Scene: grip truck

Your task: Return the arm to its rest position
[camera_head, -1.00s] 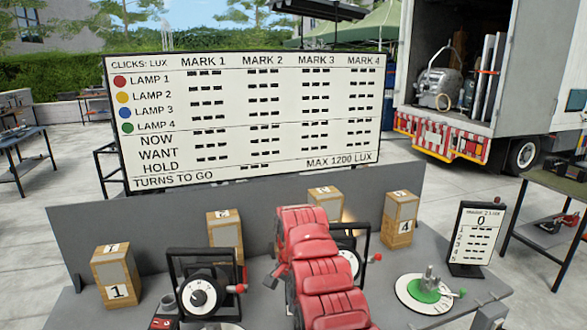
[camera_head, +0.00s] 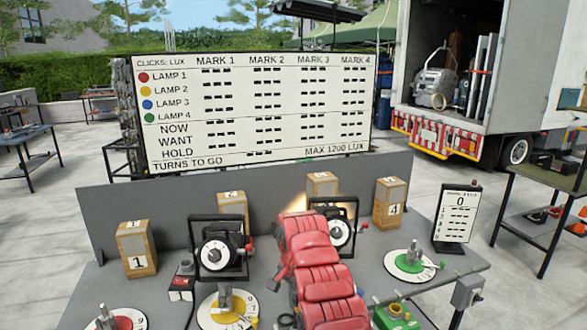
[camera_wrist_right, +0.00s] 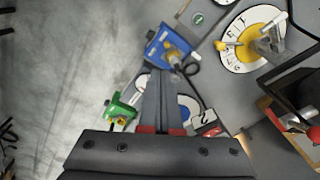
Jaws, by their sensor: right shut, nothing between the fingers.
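My red right arm (camera_head: 318,262) reaches from the bottom middle of the head view over the grey bench (camera_head: 150,290). Its gripper does not show in that view. In the right wrist view the right gripper (camera_wrist_right: 166,88) has its dark fingers together, with nothing between them. Below the fingers are a blue device (camera_wrist_right: 168,48), a green device (camera_wrist_right: 121,108) and a white dial with a blue centre (camera_wrist_right: 190,106), partly hidden. My left arm and gripper are not in view.
The bench carries numbered wooden boxes (camera_head: 136,250), black-framed dials (camera_head: 217,255), a yellow dial (camera_head: 228,308), a red dial (camera_head: 118,322), a green dial (camera_head: 411,262) and a small sign (camera_head: 457,218). A large scoreboard (camera_head: 255,110) stands behind. A truck (camera_head: 470,120) is at the back right.

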